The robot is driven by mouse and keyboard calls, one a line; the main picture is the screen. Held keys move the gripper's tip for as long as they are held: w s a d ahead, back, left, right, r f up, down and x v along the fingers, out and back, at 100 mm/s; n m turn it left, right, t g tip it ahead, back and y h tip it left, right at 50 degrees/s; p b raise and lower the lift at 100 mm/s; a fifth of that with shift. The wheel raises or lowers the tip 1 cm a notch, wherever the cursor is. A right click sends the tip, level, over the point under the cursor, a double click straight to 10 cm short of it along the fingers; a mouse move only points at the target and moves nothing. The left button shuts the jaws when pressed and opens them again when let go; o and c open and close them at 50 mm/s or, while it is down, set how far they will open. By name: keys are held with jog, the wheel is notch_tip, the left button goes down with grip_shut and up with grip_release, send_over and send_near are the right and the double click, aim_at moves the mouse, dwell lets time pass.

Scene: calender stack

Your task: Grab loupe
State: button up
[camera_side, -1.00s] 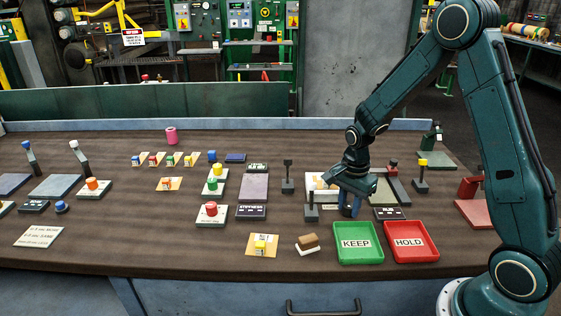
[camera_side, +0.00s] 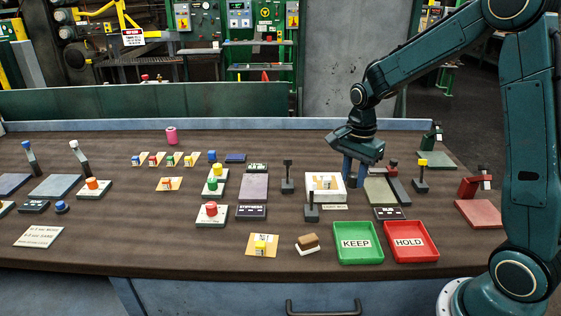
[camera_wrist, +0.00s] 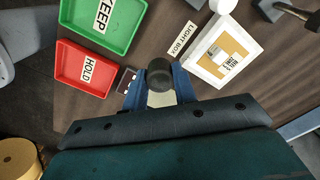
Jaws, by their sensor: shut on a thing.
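The loupe (camera_wrist: 159,72) shows in the wrist view as a short dark cylinder with a round top. It sits between the two blue fingers of my gripper (camera_wrist: 158,88), which are shut on it. In the side view my gripper (camera_side: 357,176) points down, just behind and right of the light box (camera_side: 318,195).
The green KEEP tray (camera_side: 358,258) and red HOLD tray (camera_side: 411,256) stand at the front. A dark upright post (camera_side: 311,204) stands by the light box, another (camera_side: 287,178) to its left. A yellow-topped post (camera_side: 421,177) stands right of my gripper. Several buttons and cards lie left.

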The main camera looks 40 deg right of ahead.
aim_at(353, 174)
notch_tip(353, 174, up, 10)
jog(key=shift+r, duration=0.25)
jog(key=shift+w, duration=0.1)
dwell(0.6)
